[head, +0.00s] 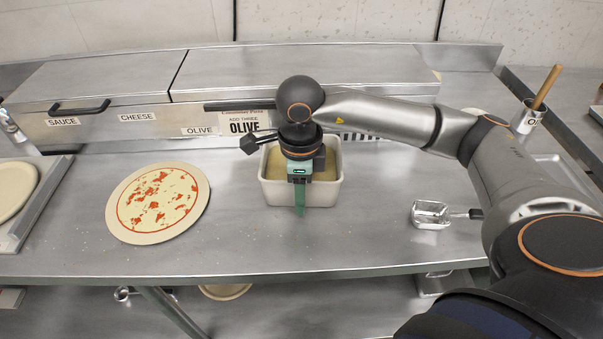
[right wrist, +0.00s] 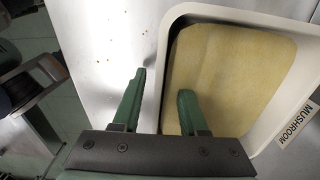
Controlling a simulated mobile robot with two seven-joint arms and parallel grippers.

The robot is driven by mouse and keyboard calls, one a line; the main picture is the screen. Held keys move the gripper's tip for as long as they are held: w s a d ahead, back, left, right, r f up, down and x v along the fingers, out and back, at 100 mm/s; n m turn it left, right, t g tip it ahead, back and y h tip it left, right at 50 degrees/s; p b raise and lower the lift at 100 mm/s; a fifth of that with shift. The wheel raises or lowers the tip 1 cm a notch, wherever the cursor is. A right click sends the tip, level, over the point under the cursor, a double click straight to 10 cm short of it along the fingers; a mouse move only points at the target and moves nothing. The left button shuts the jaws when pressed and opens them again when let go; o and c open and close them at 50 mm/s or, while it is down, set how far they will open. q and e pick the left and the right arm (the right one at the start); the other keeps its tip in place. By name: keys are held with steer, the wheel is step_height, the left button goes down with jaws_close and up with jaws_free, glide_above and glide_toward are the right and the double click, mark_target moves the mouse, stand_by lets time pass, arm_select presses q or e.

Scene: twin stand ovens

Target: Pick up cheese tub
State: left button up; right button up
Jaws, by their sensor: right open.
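The cheese tub (head: 335,190) is a white, rounded rectangular tub with pale yellow contents, standing on the steel counter below the rail. It also shows in the right wrist view (right wrist: 160,62), filled with the yellow contents. My right gripper (head: 300,207) points down at the tub's near wall. In the right wrist view its green fingers (right wrist: 163,88) are apart, one outside the wall and one over the tub's inside, with the near wall between them. Contact with the wall cannot be told. My left gripper is out of view.
A pizza with red topping (head: 160,200) lies on a round board left of the tub. A metal scoop (head: 432,214) lies to the right. A closed lidded rail with labels (head: 137,117) runs behind. A canister with a wooden handle (head: 527,118) stands at far right.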

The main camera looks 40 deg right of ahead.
jaws_close()
steer(key=shift+s+f, duration=0.1)
stand_by(1.2)
